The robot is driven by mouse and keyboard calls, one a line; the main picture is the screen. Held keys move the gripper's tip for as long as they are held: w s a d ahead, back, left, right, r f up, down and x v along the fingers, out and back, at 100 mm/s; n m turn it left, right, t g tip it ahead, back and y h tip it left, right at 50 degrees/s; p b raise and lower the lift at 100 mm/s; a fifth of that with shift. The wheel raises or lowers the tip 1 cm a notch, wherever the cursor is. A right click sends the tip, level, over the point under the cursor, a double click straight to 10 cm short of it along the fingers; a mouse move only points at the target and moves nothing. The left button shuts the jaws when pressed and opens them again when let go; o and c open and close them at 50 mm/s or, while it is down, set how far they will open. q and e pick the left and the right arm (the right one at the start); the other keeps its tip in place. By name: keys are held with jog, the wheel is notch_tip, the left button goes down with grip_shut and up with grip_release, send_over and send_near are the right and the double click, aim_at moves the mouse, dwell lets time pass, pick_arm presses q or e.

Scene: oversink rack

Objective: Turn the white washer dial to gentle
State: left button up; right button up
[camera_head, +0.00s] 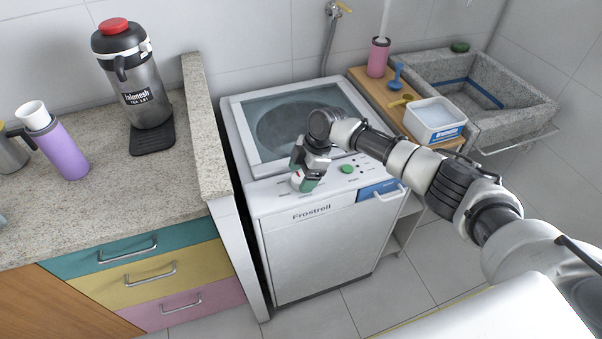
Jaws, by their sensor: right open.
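The white washer (325,235), marked Frostrell, stands in the middle, with a control panel along its top front edge. My right gripper (302,183) is over the left part of this panel, pointing down, and open. A small white rounded part (297,178), which looks like the dial, shows at its fingertips. The gripper hides much of it, so I cannot tell its pointer or setting, nor whether the fingers touch it. A green round button (347,168) is on the panel to the right. My left gripper is not in view.
The washer's glass lid (270,103) is closed behind the gripper. A raised granite counter edge (203,130) borders the washer at left. A white tub (433,118) stands beside the stone sink (530,105).

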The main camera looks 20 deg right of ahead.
jog(key=shift+s+a+f, duration=0.1)
jog(key=shift+f, duration=0.15)
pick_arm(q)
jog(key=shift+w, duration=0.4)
pick_arm(e)
jog(key=c, duration=0.9)
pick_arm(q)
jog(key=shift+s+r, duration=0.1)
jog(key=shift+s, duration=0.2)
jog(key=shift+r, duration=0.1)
